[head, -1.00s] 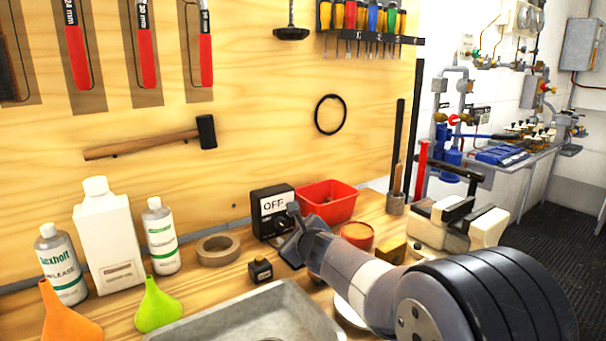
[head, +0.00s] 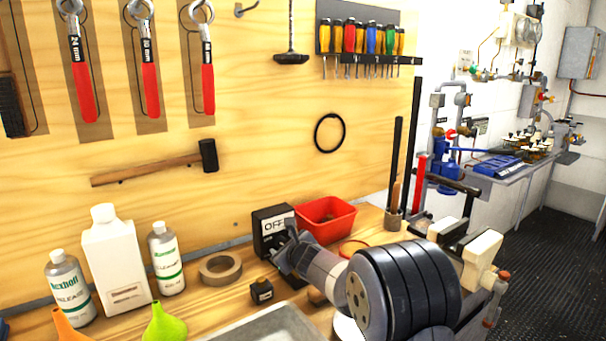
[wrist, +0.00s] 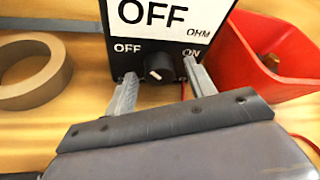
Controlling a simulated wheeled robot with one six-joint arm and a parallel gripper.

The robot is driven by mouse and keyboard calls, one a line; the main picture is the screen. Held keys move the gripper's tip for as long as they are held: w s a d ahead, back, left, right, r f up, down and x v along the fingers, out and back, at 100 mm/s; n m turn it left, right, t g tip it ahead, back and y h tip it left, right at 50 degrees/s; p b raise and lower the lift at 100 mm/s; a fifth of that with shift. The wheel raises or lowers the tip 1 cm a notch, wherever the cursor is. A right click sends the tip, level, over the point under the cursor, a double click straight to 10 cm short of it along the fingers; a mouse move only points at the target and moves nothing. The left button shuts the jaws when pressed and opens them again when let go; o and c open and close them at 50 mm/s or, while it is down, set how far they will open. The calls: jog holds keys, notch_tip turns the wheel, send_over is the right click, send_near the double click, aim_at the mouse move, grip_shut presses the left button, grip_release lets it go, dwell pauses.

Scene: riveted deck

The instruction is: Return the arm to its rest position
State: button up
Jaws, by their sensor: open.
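My gripper (wrist: 163,92) is open in the wrist view, its two fingers apart in front of a black box with a white OFF display (wrist: 165,25). A dark knob (wrist: 158,67) on the box shows between the fingers, with OFF marked to its left and ON to its right. I cannot tell whether a finger touches the box. In the head view my gripper (head: 285,253) is just in front of the same box (head: 272,222), and my arm reaches in from the lower right.
A red bin (head: 325,216) stands right of the box. White bottles (head: 117,262), funnels (head: 163,322) and a metal tray (head: 265,325) are on the bench. A vise (head: 478,256) is at right.

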jog(key=shift+r+m+p, duration=0.2)
jog(key=shift+m+p, duration=0.2)
jog(key=shift+p, duration=1.7)
